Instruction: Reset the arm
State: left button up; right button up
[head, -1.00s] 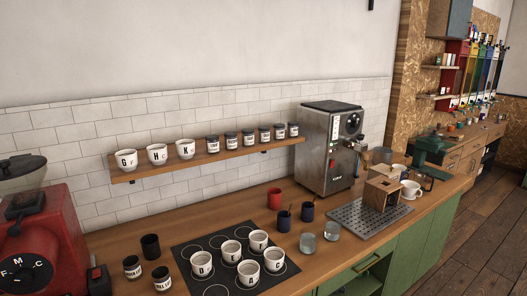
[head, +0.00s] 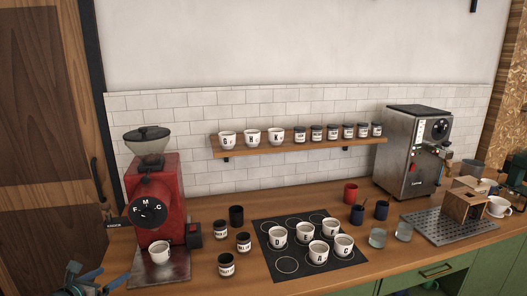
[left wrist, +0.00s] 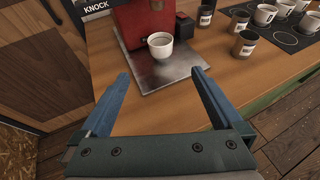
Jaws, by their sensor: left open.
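My left gripper (head: 82,284) shows at the lower left of the head view, in front of the counter's left end. In the left wrist view its two blue fingers (left wrist: 153,98) are wide apart with nothing between them. Beyond the fingertips, a white cup (left wrist: 160,46) stands on the metal base plate of the red grinder (left wrist: 143,18). The same cup (head: 159,253) shows under the red grinder (head: 160,196) in the head view. My right gripper is not clearly seen in either view.
Several lettered cups stand on a black mat (head: 287,265) on the wooden counter (head: 205,274). Small dark jars (head: 226,265) stand between grinder and mat. A wall shelf (head: 268,150) holds cups and jars. A steel espresso machine (head: 401,158) and drip tray (head: 424,219) are at the right.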

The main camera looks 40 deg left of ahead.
pick_arm(q)
jog(key=w+d+f+m+g+h+b, duration=0.1)
jog(key=w+d+f+m+h, duration=0.2)
jog(key=w+d+m, duration=0.35)
jog(key=w+d+f+m+g+h, duration=0.1)
jog(key=w+d+f+m+h, duration=0.25)
jog(key=w+d, duration=0.65)
jog(key=w+d+f+m+g+h+b, duration=0.25)
jog(key=w+d+f+m+g, duration=0.2)
jog(key=w+d+m, duration=0.75)
jog(key=d+f+m+g, duration=0.2)
jog(key=d+f+m, duration=0.15)
jog(key=d, duration=0.65)
jog(key=d+f+m+g, duration=0.2)
jog(key=d+m, duration=0.3)
jog(key=d, duration=0.5)
jog(key=s+d+f+m+g+y+b, duration=0.1)
jog(key=s+d+m+y, duration=0.1)
jog(key=d+m, duration=0.5)
jog(key=s+d+f+m+g+y+b, duration=0.1)
jog(key=s+d+m+y, duration=0.1)
jog(key=s+d+m, duration=0.2)
jog(key=d+m, duration=0.3)
jog(key=d, duration=0.4)
jog(key=shift+s+f+m, duration=0.2)
jog(key=shift+s+m, duration=0.05)
jog(key=shift+m, duration=0.1)
